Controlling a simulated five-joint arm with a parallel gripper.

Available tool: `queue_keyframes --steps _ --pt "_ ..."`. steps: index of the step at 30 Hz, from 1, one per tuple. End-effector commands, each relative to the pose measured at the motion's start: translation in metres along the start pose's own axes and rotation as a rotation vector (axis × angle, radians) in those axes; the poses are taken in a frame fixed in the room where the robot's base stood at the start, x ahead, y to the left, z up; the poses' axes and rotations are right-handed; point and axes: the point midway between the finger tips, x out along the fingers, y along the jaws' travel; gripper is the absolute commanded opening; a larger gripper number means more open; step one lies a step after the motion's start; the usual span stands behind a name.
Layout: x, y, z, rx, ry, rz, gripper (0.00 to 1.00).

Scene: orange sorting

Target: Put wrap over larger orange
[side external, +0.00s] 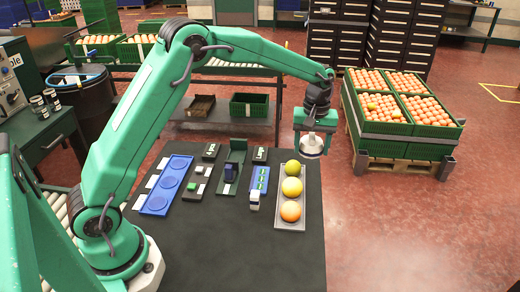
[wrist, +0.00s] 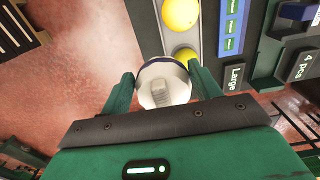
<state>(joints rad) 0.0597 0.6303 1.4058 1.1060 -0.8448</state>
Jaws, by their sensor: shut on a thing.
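My gripper (wrist: 160,85) is shut on a white round wrap (wrist: 165,83) with a dark rim. The tray bears a yellow-green fruit (side external: 292,168), a yellow fruit (side external: 291,187) and an orange one (side external: 290,211) in a row. I cannot tell for certain which is largest. The wrist view shows one yellow fruit (wrist: 180,13) clear and another (wrist: 186,56) partly hidden behind the wrap.
Left of the tray are a blue slotted holder (side external: 260,178), a small white-topped block (side external: 254,196), a green stand (side external: 233,172) and a blue tray (side external: 156,202) with round recesses. Dark label blocks (side external: 260,155) stand behind. The dark table's front (side external: 235,255) is clear.

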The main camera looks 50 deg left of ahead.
Motion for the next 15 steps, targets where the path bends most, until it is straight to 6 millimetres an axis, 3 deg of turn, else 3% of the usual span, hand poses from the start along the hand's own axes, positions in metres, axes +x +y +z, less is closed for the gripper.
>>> queue_keyframes --steps 15 --pt "-0.011 -0.035 0.056 0.001 0.001 0.001 0.31"
